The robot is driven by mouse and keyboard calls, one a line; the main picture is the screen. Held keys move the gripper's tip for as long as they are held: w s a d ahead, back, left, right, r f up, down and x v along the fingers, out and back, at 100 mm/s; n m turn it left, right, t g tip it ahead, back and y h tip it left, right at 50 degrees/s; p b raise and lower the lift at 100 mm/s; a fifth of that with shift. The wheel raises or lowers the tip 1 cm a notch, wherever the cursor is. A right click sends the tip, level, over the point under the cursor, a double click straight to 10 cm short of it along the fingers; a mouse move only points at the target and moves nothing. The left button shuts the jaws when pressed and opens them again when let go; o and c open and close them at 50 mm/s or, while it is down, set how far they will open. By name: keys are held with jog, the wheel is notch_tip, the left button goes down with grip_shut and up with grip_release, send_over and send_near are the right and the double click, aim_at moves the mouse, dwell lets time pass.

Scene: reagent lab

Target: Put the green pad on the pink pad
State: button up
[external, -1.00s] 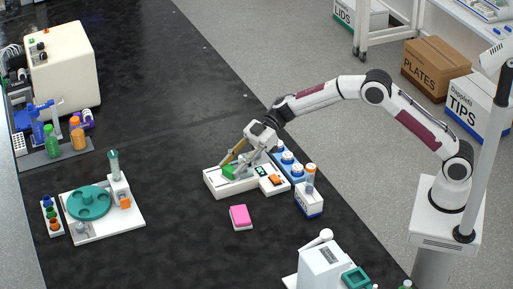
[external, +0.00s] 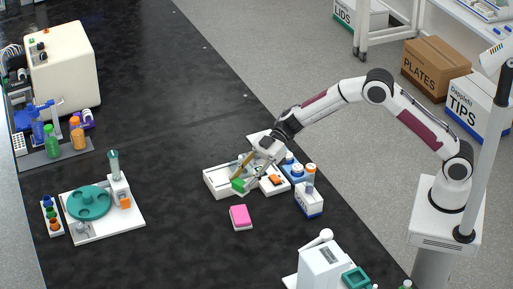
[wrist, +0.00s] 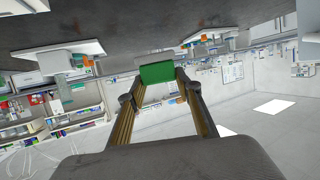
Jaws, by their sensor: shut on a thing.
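The green pad (external: 239,185) is held between the fingertips of my gripper (external: 243,178), over the front edge of the white tray-like device. In the wrist view the green pad (wrist: 157,73) spans the tips of my gripper (wrist: 158,84), which is shut on it. The pink pad (external: 240,215) lies on the black bench in front of the white device, below the green pad in the external view. The two pads are apart. I cannot make out the pink pad in the wrist view.
The white device (external: 217,188) stands just behind the pink pad. The bench (external: 185,225) left of the pink pad is clear.

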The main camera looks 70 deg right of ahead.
jog(key=shift+f, duration=3.05)
jog(key=shift+f, duration=1.85)
jog(key=shift+f, duration=0.15)
jog(key=o, duration=1.1)
jog(key=shift+d+r, duration=0.15)
jog(key=shift+r, duration=0.05)
jog(key=v, duration=1.1)
jog(key=shift+s+d, duration=0.2)
jog(key=shift+d, duration=0.15)
